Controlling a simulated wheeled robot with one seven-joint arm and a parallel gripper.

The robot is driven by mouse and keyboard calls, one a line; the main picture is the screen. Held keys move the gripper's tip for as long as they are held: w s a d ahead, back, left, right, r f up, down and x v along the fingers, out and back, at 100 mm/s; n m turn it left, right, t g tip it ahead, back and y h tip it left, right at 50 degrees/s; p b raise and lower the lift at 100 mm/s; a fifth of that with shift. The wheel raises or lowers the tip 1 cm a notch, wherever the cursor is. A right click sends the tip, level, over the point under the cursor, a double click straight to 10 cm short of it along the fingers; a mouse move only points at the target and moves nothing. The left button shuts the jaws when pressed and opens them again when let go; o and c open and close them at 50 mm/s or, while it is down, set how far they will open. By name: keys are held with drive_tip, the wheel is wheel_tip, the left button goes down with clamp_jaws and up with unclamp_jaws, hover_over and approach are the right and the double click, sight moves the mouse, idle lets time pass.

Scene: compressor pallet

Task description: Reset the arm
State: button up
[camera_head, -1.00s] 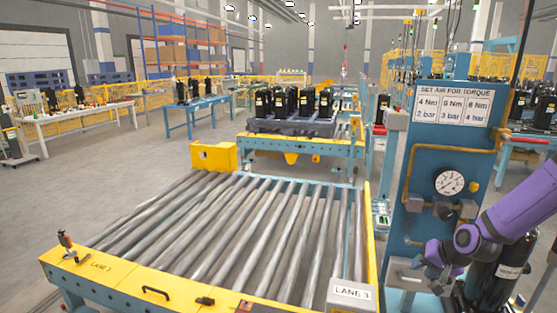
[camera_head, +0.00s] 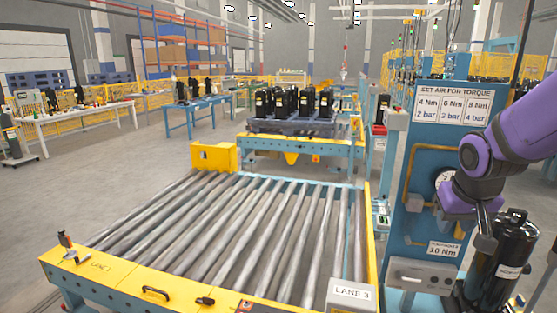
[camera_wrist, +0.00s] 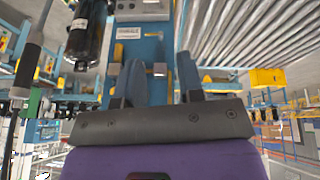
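The compressor also shows at the upper left of the wrist view (camera_wrist: 88,30).
The empty roller conveyor (camera_head: 250,225) with its yellow end plate (camera_head: 150,283) fills the middle. A grey box (camera_head: 420,274) sits low on the panel under a 10 Nm label. A pallet of black compressors (camera_head: 295,125) stands farther back. Open floor lies at left.

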drive_tip(key=s+a+r, duration=0.2)
drive_tip(key=s+r, duration=0.3)
drive_tip(key=s, duration=0.3)
drive_tip(key=s+a+r+n+t+y, duration=0.1)
drive_tip(key=s+a+r, duration=0.1)
drive_tip(key=s+r, duration=0.3)
drive_tip(key=s, duration=0.3)
drive_tip(key=shift+s+a+r+y, duration=0.3)
drive_tip(key=shift+s, duration=0.05)
